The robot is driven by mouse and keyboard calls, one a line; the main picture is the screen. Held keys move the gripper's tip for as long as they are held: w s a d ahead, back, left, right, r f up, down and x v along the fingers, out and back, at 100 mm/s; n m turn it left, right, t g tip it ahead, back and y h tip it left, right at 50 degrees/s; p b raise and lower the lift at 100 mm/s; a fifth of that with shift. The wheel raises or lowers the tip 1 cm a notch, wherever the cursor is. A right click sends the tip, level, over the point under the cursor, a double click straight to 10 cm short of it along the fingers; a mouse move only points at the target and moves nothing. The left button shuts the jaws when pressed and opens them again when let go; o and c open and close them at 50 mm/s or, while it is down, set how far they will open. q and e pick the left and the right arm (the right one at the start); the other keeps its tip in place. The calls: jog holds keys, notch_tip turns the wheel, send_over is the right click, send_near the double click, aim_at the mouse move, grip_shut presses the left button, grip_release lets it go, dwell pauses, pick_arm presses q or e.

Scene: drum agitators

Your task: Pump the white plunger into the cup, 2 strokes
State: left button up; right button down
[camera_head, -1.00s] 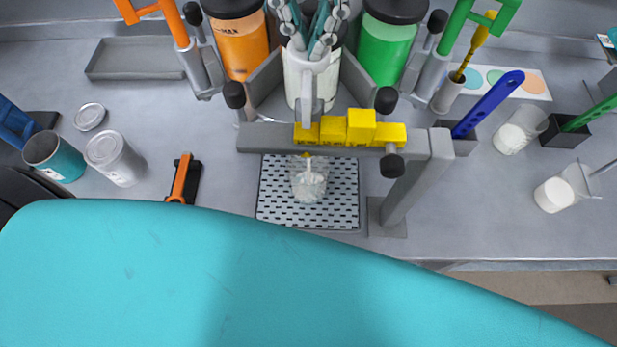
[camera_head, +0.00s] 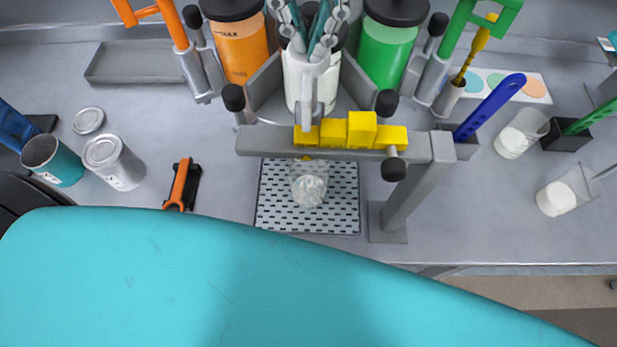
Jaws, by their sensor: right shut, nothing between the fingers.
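The white pump canister (camera_head: 298,78) stands at the back centre between the orange and green ones. Its pale nozzle (camera_head: 308,95) points toward the front. My right gripper (camera_head: 315,46), with grey and teal fingers, is shut and empty right above the white canister. It covers the plunger top, so I cannot tell whether it touches it. The clear cup (camera_head: 309,184) stands on the perforated drip tray (camera_head: 275,208) below the nozzle, with whitish content in it. No stream shows between nozzle and cup. My left gripper is not in view.
A grey bar (camera_head: 270,140) with yellow blocks (camera_head: 361,128) crosses in front of the canisters, on a post (camera_head: 408,200). The orange (camera_head: 243,52) and green (camera_head: 386,55) canisters flank the white one. Cans (camera_head: 115,160) stand left, beakers (camera_head: 520,133) right.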

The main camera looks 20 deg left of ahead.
jog(key=shift+r+p, duration=1.35)
jog(key=shift+r, duration=1.2)
jog(key=shift+f, duration=0.15)
jog(key=shift+f+b, duration=3.1)
jog(key=shift+f, duration=0.2)
jog(key=shift+r, duration=0.2)
jog(key=shift+r+p, duration=2.2)
jog(key=shift+r, duration=1)
